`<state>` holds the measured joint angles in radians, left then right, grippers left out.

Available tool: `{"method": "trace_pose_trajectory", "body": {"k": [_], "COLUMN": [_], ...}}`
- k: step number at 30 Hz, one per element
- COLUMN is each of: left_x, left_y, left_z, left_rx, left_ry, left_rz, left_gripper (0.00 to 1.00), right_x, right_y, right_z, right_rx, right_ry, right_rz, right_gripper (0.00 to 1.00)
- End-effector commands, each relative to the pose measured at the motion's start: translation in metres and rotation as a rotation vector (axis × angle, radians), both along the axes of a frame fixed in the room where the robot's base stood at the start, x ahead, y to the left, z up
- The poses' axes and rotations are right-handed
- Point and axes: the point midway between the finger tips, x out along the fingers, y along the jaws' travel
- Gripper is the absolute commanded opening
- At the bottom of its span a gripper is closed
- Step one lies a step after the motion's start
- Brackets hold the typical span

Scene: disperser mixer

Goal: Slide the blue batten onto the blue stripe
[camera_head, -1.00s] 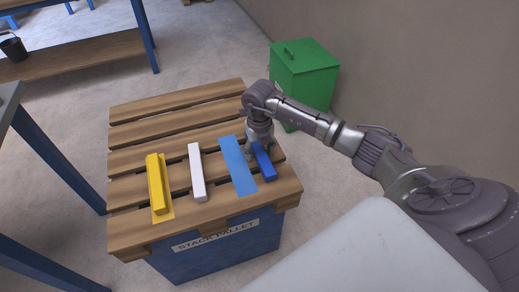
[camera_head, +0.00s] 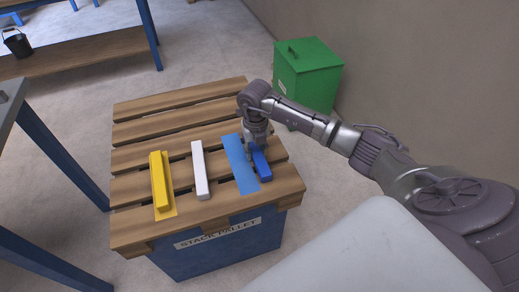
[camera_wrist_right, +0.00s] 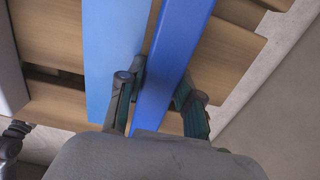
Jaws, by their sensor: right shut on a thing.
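The blue batten (camera_head: 262,165) lies on the wooden pallet top, just right of the light blue stripe (camera_head: 240,164). The batten runs nearly parallel to the stripe. In the wrist view one finger stands at the stripe's right edge.
A white batten (camera_head: 200,170) lies left of the stripe. A yellow batten (camera_head: 159,182) lies on a yellow stripe (camera_head: 171,212) farther left. The slatted pallet (camera_head: 180,102) has gaps between its boards. A green bin (camera_head: 307,72) stands behind it at the right.

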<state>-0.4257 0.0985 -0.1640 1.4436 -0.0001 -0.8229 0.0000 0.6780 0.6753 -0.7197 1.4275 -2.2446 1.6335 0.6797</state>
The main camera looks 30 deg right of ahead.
Motion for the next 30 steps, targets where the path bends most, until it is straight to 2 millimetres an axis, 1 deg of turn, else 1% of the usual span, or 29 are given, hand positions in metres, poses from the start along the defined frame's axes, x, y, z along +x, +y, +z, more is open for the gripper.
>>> {"method": "trace_pose_trajectory", "body": {"k": [30], "left_x": [-0.001], "left_y": [0.0], "left_z": [-0.002], "left_rx": [0.0], "left_ry": [0.002], "left_rz": [-0.001], "left_gripper": [0.64], "right_x": [0.011], "right_y": [0.04], "right_z": [0.001], "right_rx": [0.0], "right_ry": [-0.001], "right_rz": [0.001], "right_gripper": [0.0]}}
